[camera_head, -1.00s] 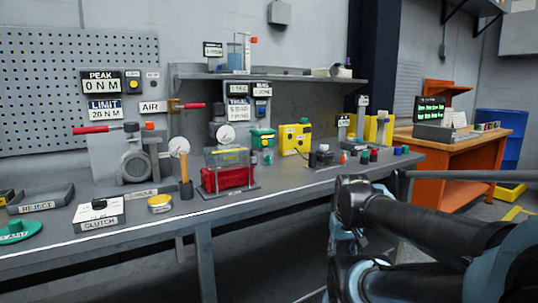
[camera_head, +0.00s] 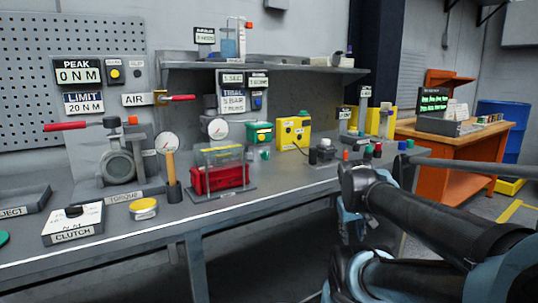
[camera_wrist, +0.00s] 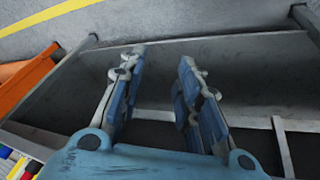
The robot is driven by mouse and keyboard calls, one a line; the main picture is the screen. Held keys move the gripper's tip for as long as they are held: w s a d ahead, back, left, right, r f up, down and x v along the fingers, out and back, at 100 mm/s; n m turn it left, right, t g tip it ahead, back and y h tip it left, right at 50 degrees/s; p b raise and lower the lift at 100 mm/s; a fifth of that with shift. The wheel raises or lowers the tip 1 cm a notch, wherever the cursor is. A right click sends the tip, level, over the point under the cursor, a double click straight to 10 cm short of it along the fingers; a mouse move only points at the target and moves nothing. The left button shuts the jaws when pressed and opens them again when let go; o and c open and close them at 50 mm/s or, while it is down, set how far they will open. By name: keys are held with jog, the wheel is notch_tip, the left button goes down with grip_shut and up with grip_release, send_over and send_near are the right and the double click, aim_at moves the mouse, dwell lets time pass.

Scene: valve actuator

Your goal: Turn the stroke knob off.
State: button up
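No label reading "stroke" can be made out, so I cannot tell for certain which knob is the stroke knob. A white box marked CLUTCH (camera_head: 73,226) with a black knob on top sits at the front left of the bench. My gripper (camera_wrist: 160,62) shows in the wrist view with its two blue fingers apart and nothing between them. In the head view my arm is folded low at the right, in front of the bench.
The grey bench (camera_head: 275,194) carries a TORQUE stand with a gauge, a red part in a clear case (camera_head: 220,178), a yellow box (camera_head: 293,134) and several small coloured pieces. An orange workbench (camera_head: 450,158) stands at the right. Floor shows between them.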

jog(key=w+d+r+n+t+h, duration=0.4)
jog(key=w+d+r+n+t, duration=0.15)
jog(key=w+r, duration=0.55)
jog(key=w+a+r+n+t+y, duration=0.2)
jog(key=w+a+r+n+t, duration=0.2)
jog(key=w+r+n, duration=0.3)
jog(key=w+a+r+n+t+y, duration=0.2)
jog(key=w+a+r+n+t, duration=0.25)
jog(key=r+n, duration=0.35)
jog(key=w+a+r+n+y, duration=0.2)
jog(key=a+r+n+y, duration=0.1)
jog(key=a+n+y, duration=0.3)
jog(key=n+g+y, duration=0.3)
jog(key=n+g, duration=0.4)
jog(key=n, duration=0.8)
send_near(267, 152)
jog(key=shift+x, duration=4.1)
jog(key=shift+w+d, duration=0.1)
